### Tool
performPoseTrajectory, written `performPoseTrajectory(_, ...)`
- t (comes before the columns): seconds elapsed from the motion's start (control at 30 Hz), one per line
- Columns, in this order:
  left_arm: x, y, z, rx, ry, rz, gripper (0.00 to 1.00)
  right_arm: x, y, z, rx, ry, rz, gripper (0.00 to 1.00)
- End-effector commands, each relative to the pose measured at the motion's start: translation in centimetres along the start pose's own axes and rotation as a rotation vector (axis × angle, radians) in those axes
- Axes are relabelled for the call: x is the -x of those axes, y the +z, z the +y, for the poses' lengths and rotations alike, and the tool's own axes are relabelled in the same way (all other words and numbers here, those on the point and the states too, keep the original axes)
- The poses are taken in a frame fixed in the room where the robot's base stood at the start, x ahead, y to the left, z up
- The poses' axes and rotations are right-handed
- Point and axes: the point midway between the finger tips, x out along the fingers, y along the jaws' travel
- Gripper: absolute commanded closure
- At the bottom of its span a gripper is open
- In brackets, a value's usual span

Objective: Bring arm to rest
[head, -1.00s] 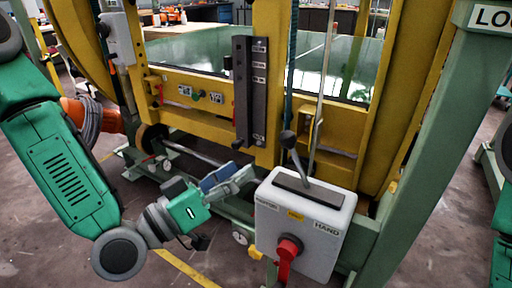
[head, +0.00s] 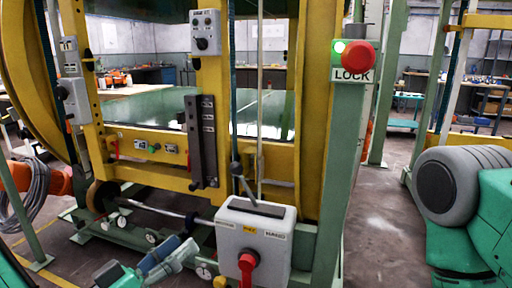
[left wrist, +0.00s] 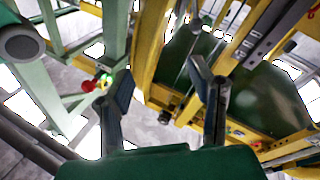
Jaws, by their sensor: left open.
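My left gripper (head: 168,257) is low in the head view, left of the grey control box (head: 252,237). In the left wrist view my left gripper (left wrist: 160,78) has its two dark finger pads spread apart with nothing between them. The box has a black lever on top and a red rotary handle (head: 248,262) on its front. My right arm (head: 465,200) shows at the right edge; its gripper is out of view.
A yellow and green machine frame (head: 318,120) stands close ahead. A green post (head: 347,170) bears a red LOCK button (head: 359,56) with a lit green lamp. Open floor (head: 385,225) lies between the post and my right arm.

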Motion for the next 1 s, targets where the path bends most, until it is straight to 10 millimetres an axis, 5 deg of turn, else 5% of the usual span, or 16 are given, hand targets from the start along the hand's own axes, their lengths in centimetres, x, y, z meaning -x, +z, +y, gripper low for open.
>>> performPoseTrajectory(0.27,1.6,5.2,-1.6,0.009,-0.106,-0.243,0.51,1.9,-0.2,0.0,0.0,0.0,0.002,0.6)
performPoseTrajectory(0.53,6.6,11.9,-3.9,0.027,-0.276,-0.59,0.51,4.4,-0.3,0.0,0.0,0.0,0.001,0.6)
performPoseTrajectory(0.67,11.9,15.4,-5.2,0.039,-0.412,-0.834,0.51,6.4,-0.4,0.1,0.0,0.0,0.001,0.6)
performPoseTrajectory(0.77,17.9,17.3,-6.0,0.05,-0.556,-1.058,0.51,8.2,-0.5,0.1,0.0,0.0,0.001,0.6)
performPoseTrajectory(0.9,25.5,17.8,-6.5,0.062,-0.751,-1.303,0.51,10.2,-0.6,0.1,0.0,0.0,0.001,0.6)
performPoseTrajectory(1.0,28.7,17.5,-6.6,0.068,-0.844,-1.398,0.51,10.8,-0.6,0.1,0.0,0.0,0.001,0.6)
